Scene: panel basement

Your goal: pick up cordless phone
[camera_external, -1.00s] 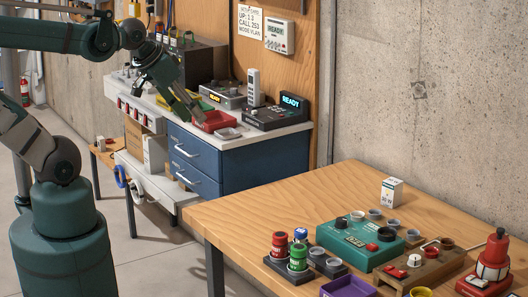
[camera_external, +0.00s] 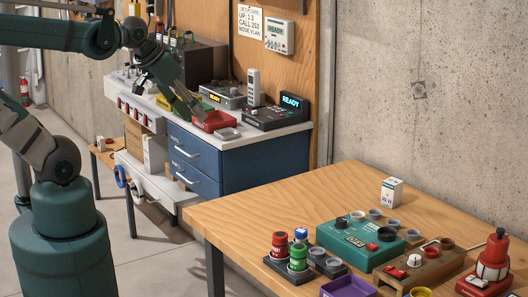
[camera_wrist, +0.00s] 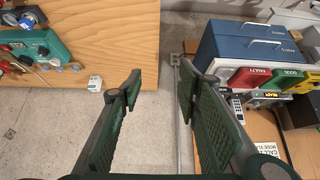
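The cordless phone (camera_external: 253,86) is a light grey handset with dark keys. It stands upright beside the black console with a lit READY display (camera_external: 290,101), on the bench at the back. It also shows in the wrist view (camera_wrist: 237,109), right of my right finger. My gripper (camera_external: 184,104) is left of the phone in the external view, over the bench near the red tray. In the wrist view my gripper (camera_wrist: 160,95) has its two green fingers wide apart with nothing between them.
A red tray (camera_external: 214,121) and a grey box with a yellow display (camera_external: 222,94) lie between my gripper and the phone in the external view. A wall panel (camera_external: 279,37) hangs above. A wooden table (camera_external: 340,190) with several devices stands in front.

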